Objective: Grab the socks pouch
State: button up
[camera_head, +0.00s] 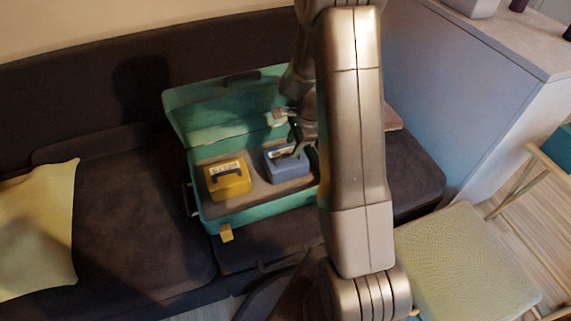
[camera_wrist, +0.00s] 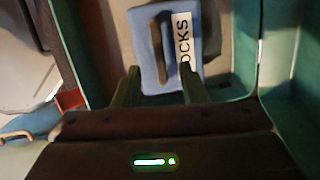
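The socks pouch (camera_head: 285,165) is a blue box-like pouch with a dark handle on top. It lies in the right half of the open teal suitcase (camera_head: 252,211). In the wrist view the pouch (camera_wrist: 150,76) shows a white label reading "OCKS", its first letter hidden. My gripper (camera_wrist: 161,78) is open, its two fingers apart over the pouch's near end, with the handle's near end between them in the picture. I cannot tell whether they touch it. In the head view my gripper (camera_head: 304,150) is just above the pouch, partly hidden by my arm.
A yellow pouch (camera_head: 230,182) with a dark handle lies left of the blue one. The suitcase's raised lid (camera_head: 225,105) stands behind. The case rests on a dark sofa (camera_head: 140,225), with a pale cushion (camera_head: 38,230) at left and a woven stool (camera_head: 465,265) at right.

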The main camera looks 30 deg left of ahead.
aim_at(288, 155)
jog(key=b+x, duration=0.1)
jog(key=x, duration=0.4)
jog(key=shift+s+a+r, duration=0.1)
jog(key=shift+s, duration=0.1)
jog(key=shift+c, duration=0.5)
grip_shut()
